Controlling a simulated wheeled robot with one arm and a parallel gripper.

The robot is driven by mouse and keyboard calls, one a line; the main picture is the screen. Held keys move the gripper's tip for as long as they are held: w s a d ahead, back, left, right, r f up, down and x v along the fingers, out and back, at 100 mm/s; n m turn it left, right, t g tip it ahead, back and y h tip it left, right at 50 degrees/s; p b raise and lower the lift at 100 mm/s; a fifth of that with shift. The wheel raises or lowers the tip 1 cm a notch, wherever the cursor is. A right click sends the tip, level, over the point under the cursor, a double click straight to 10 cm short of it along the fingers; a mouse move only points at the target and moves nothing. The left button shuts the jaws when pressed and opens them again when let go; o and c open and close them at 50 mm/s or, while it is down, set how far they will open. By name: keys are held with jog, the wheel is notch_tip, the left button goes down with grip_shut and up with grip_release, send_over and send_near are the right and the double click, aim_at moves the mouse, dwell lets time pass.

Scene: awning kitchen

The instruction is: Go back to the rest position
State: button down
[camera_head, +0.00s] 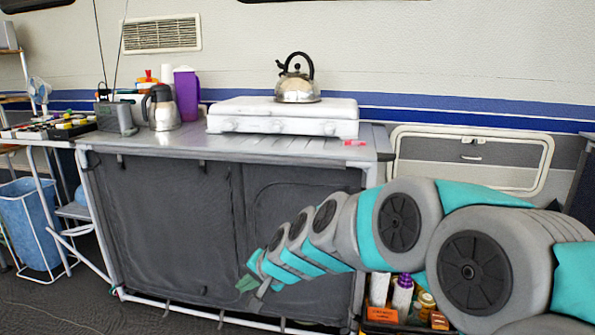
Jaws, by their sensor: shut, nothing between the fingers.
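My arm reaches in from the right edge, low across the front of the grey camping kitchen unit (165,215). My gripper (250,288) is at the arm's far end, small and partly hidden behind its own links. It is shut and holds nothing. It appears in front of the unit's dark fabric front, well below the countertop (180,142). I cannot tell whether it touches the fabric.
A white stove (285,123) with a steel kettle (297,88), a purple pitcher (187,95) and a steel jug (162,110) stand on the countertop. A blue bin (28,225) is at left. A crate of bottles (402,293) is below my arm. Floor is clear at front left.

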jog(key=s+d+f+n+g+h, duration=0.2)
jog(key=s+d+g+h, duration=0.1)
jog(key=s+d, duration=1)
jog(key=s+d+f+n+g+h, duration=0.2)
jog(key=s+d, duration=1.1)
jog(key=s, duration=0.8)
jog(key=shift+s+d+f+g+h, duration=0.3)
jog(key=shift+g+h, duration=0.5)
jog(key=shift+g, duration=0.4)
